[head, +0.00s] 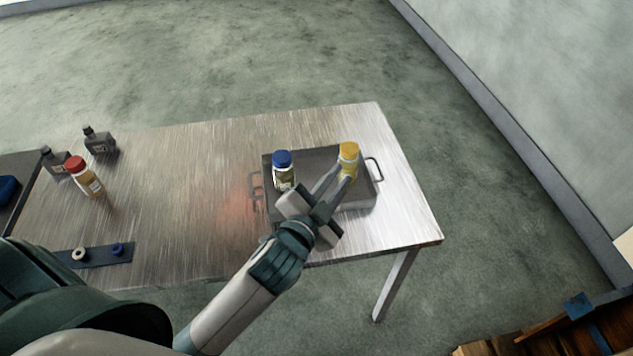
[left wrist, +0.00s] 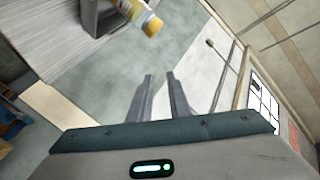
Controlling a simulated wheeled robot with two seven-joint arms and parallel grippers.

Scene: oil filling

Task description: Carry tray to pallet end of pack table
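A grey metal tray (head: 312,165) with a handle at each short end sits on the right part of the pack table (head: 205,170). A blue-capped bottle (head: 283,172) and a yellow-capped bottle (head: 348,158) stand in it. My left gripper (head: 340,180) reaches over the tray's near side, its fingers in front of the yellow-capped bottle. In the left wrist view the fingers (left wrist: 162,92) are apart with nothing between them, and part of the yellow-capped bottle (left wrist: 138,14) shows beyond them. The gripper hides part of the tray. My right gripper is out of view.
A red-capped bottle (head: 84,177) and two dark bottles (head: 99,141) stand at the table's left end. A dark strip (head: 100,257) with two small caps lies at the near left edge. A wooden pallet-like thing (head: 545,335) shows at lower right. The table's middle is clear.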

